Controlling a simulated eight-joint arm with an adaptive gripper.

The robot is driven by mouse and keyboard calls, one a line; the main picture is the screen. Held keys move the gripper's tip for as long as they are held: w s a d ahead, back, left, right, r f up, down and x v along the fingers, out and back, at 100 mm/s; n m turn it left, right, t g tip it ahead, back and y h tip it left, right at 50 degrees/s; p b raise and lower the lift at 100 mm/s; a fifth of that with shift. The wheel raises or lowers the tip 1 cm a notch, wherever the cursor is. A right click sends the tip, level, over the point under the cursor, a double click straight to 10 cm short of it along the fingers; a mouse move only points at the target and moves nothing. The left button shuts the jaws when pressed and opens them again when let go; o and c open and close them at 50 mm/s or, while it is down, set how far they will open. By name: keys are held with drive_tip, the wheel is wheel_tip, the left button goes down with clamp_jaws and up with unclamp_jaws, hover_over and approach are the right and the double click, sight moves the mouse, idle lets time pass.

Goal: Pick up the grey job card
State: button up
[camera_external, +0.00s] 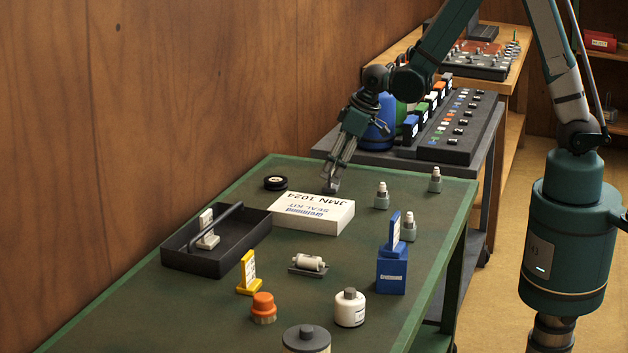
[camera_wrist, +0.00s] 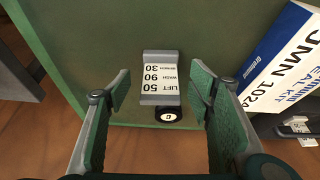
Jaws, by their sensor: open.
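The grey job card (camera_wrist: 160,78) is a white-faced plate with grey ends, printed "LIFT 50, WASH 90, BENCH 30". It is on the green bench top. In the wrist view it lies between the lines of my two open fingers, beyond their tips. My gripper (camera_wrist: 161,85) is open, with nothing held. In the outside view my gripper (camera_external: 334,178) points down at the far end of the bench, just behind the white seal kit box. A small grey piece at its fingertips there looks like the card (camera_external: 331,188), mostly hidden; contact cannot be told.
The white seal kit box (camera_external: 312,212) is close by, as is a black disc (camera_external: 275,183). A dark tray (camera_external: 178,262) holds a white-faced card and a bar. Yellow (camera_external: 248,275) and blue (camera_external: 392,270) card stands and several bottles are nearer the front.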

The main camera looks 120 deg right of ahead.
drive_tip(key=shift+b+x, duration=0.3)
drive_tip(key=shift+x, duration=1.5)
drive_tip(key=c, duration=1)
